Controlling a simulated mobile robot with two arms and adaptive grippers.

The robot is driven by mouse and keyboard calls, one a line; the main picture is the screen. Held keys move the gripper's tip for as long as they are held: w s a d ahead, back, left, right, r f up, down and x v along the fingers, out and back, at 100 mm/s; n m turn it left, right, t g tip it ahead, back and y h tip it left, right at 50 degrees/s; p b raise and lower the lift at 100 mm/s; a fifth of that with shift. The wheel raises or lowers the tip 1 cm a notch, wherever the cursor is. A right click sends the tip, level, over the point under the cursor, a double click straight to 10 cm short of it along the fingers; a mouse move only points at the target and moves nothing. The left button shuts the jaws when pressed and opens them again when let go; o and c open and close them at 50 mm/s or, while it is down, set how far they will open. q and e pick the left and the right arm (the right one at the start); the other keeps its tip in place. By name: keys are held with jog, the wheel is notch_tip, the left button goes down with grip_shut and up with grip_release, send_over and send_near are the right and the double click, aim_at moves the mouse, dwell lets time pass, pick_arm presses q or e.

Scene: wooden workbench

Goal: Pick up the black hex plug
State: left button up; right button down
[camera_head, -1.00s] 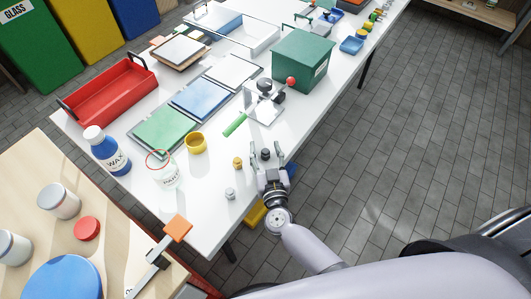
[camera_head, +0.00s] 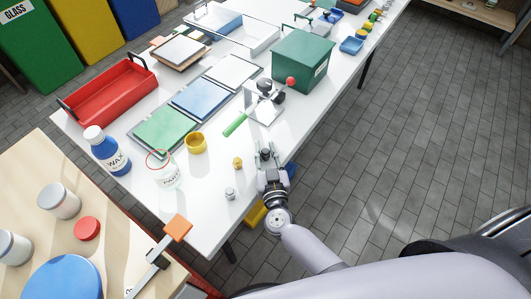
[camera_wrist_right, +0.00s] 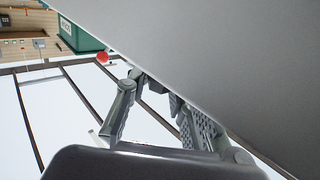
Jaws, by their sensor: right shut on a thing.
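The black hex plug (camera_head: 265,153) is at the near right edge of the white table. It is small and dark, and the fingers partly hide it. My right gripper (camera_head: 267,157) is shut on the plug from the near side. I cannot tell whether the plug still touches the table. In the right wrist view the gripper fingers (camera_wrist_right: 155,115) show, but the plug cannot be clearly made out there. My left gripper is not in view.
A brass plug (camera_head: 238,162) and a grey plug (camera_head: 230,193) stand left of the gripper. A yellow cup (camera_head: 196,143) and a green-handled clamp (camera_head: 236,124) are farther off. A blue thing (camera_head: 291,170) is just right of the gripper.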

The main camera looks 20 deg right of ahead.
aim_at(268, 151)
notch_tip(268, 151, up, 10)
jog(key=p, duration=0.5)
dwell(1.1)
jog(key=shift+s+d+r, duration=0.2)
jog(key=shift+d, duration=0.05)
jog(key=s+d+r+n+y, duration=0.1)
jog(key=s+d+r, duration=0.3)
jog(key=s+r, duration=0.8)
jog(key=shift+s+d+y, duration=0.15)
jog(key=shift+s+y, duration=0.45)
jog(key=shift+s, duration=0.35)
